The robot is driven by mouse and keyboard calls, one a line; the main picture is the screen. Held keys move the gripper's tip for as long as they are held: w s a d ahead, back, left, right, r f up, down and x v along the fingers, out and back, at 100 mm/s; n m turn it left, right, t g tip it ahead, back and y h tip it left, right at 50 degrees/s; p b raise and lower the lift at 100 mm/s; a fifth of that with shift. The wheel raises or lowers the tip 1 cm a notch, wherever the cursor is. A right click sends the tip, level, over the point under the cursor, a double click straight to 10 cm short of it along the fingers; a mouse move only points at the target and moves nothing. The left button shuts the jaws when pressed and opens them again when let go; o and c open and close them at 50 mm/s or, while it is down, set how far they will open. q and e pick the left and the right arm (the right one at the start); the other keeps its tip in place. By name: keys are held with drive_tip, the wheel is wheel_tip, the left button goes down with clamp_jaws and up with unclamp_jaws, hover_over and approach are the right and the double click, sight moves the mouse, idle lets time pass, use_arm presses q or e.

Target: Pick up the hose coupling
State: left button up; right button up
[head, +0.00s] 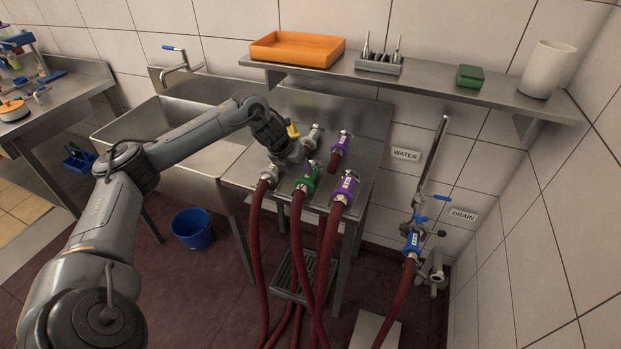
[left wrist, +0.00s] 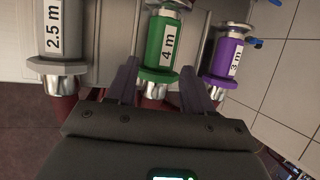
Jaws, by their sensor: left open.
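Several hose couplings lie on a steel table, each with a dark red hose. The green coupling (head: 308,179), marked "4 m" in the left wrist view (left wrist: 163,45), lies between a grey one marked "2.5 m" (left wrist: 65,32) and a purple one marked "3 m" (left wrist: 231,58). The purple one also shows in the head view (head: 343,189). Another purple coupling (head: 341,143) lies behind. My left gripper (head: 296,160) is open at the table; in the left wrist view its fingers (left wrist: 160,88) stand either side of the green coupling's lower end. Contact cannot be told.
A blue coupling (head: 412,242) hangs at the wall pipe on the right. A sink (head: 160,125) stands left of the table. A shelf (head: 425,84) above holds an orange tray (head: 297,48). Hoses hang down the table's front, and a blue bucket (head: 191,228) stands on the floor.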

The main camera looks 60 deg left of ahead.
sight(307, 177)
use_arm(q)
drive_tip(key=shift+b+x, duration=0.65)
drive_tip(key=shift+x, duration=2.4)
drive_tip(key=shift+w+a, duration=0.15)
drive_tip(key=shift+r, duration=0.1)
clamp_jaws()
drive_tip(key=shift+r, duration=0.2)
drive_tip(key=shift+r+p, duration=0.3)
drive_tip(key=shift+r, duration=0.3)
drive_tip(key=r, duration=0.2)
drive_tip(key=d+r+p, duration=0.1)
drive_tip(key=shift+w+r, duration=0.15)
drive_tip(key=shift+w, duration=0.1)
drive_tip(key=w+d+r+p, duration=0.3)
drive_tip(key=d+r, duration=0.3)
drive_tip(key=d, duration=0.3)
drive_tip(key=shift+w+d, duration=0.3)
drive_tip(key=shift+w, duration=0.5)
